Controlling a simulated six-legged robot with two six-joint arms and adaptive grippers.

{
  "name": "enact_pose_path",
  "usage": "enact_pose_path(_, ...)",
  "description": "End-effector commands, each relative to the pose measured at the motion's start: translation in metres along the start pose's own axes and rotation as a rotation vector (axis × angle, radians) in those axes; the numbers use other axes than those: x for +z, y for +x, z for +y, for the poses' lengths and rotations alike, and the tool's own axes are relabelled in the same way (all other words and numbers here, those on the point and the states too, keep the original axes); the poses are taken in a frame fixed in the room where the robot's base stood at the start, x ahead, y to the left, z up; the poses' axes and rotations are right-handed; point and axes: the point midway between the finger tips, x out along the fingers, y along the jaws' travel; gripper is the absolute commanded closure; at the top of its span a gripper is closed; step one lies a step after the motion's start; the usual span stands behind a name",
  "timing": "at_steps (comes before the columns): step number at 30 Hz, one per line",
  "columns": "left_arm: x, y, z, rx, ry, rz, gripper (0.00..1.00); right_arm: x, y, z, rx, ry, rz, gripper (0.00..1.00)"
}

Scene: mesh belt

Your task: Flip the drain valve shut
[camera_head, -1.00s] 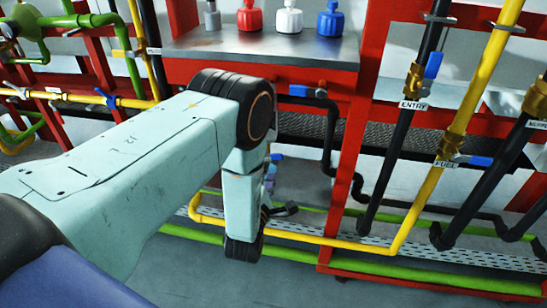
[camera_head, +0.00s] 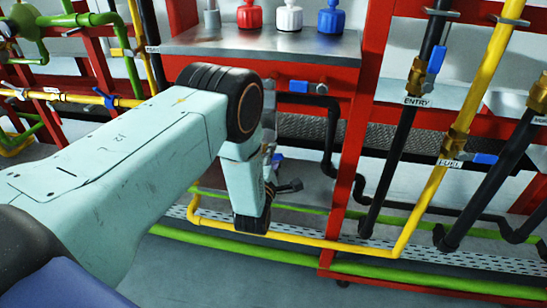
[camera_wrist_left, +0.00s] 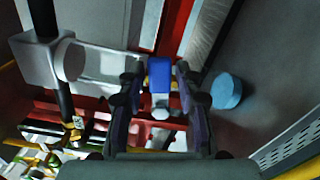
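A blue valve handle (camera_head: 298,87) lies level on a black pipe under the metal worktop; I read no drain label on it. A blue handle (camera_wrist_left: 160,73) with a pale metal fitting below it shows in the left wrist view. My left gripper (camera_wrist_left: 157,78) is open there, one dark finger on each side of the handle; I cannot tell whether they touch it. In the head view my left gripper (camera_head: 288,187) is mostly hidden behind my forearm. My right gripper is not in view.
The red frame post (camera_head: 352,140) stands right of the handle. The entry valve (camera_head: 428,70) and fuel valve (camera_head: 460,155) are further right. Red, white and blue bottles stand on the worktop (camera_head: 260,42). A yellow pipe (camera_head: 320,240) and green pipes run low.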

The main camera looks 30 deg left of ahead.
Motion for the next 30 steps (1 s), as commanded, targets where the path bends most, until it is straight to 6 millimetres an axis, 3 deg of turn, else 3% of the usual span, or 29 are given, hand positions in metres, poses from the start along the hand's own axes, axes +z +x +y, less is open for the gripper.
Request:
enact_pose_path(11, -0.0001, -0.0003, -0.0001, 0.0, 0.0, 0.0, 1.0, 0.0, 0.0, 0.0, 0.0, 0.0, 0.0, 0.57)
enact_pose_path(19, -0.0002, -0.0003, -0.0013, 0.0, 0.021, 0.0, 1.0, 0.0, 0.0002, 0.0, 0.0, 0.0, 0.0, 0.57)
enact_pose_path(30, -0.0015, -0.0001, -0.0096, 0.001, 0.258, 0.001, 1.0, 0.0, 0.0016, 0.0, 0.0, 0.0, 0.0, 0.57)
